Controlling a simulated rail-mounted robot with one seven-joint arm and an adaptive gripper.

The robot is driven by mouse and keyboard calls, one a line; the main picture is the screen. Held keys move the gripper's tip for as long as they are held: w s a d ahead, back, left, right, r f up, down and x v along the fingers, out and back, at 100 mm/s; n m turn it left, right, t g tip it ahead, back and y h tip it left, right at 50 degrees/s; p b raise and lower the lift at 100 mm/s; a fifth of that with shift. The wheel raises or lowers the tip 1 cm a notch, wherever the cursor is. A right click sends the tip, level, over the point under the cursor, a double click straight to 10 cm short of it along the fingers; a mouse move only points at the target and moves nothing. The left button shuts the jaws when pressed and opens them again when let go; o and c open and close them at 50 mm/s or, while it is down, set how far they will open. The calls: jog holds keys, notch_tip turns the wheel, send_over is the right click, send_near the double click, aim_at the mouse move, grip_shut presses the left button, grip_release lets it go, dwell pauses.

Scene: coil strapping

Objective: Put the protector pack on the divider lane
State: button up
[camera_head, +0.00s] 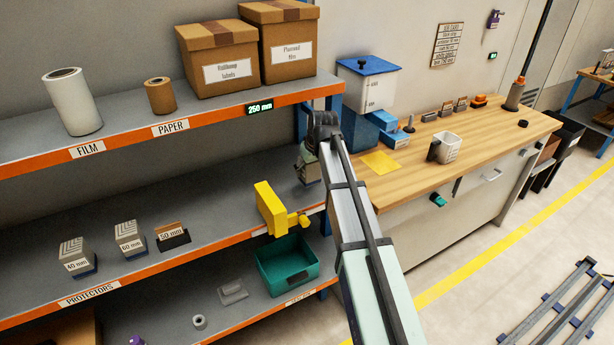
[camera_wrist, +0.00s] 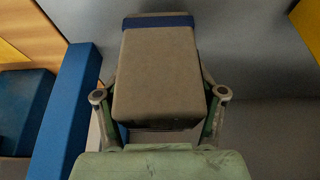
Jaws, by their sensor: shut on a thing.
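My gripper (camera_wrist: 161,93) is shut on a grey-brown block with a blue band, the protector pack (camera_wrist: 157,70). Its fingers press the two sides of the pack. In the head view my gripper (camera_head: 308,166) is over the right end of the middle shelf, partly hidden by my arm. A yellow divider (camera_head: 268,208) stands at that shelf's front edge, left of and nearer than my gripper. Other protector packs marked 40 mm (camera_head: 74,256), 60 mm (camera_head: 130,239) and 50 mm (camera_head: 172,236) stand on the left of the same shelf. I cannot read a label on the held pack.
A blue shelf post (camera_wrist: 68,110) is close on the left in the wrist view. The upper shelf (camera_head: 210,110) with boxes is overhead. A teal bin (camera_head: 286,265) is below. Bare middle shelf (camera_head: 215,195) lies left of the divider. A wooden workbench (camera_head: 470,150) stands right.

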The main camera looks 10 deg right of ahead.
aim_at(308, 176)
jog(key=shift+f+p, duration=0.4)
jog(key=shift+f, duration=1.35)
jog(key=shift+f, duration=0.1)
jog(key=o, duration=1.4)
jog(key=b+v, duration=0.2)
jog(key=v, duration=1)
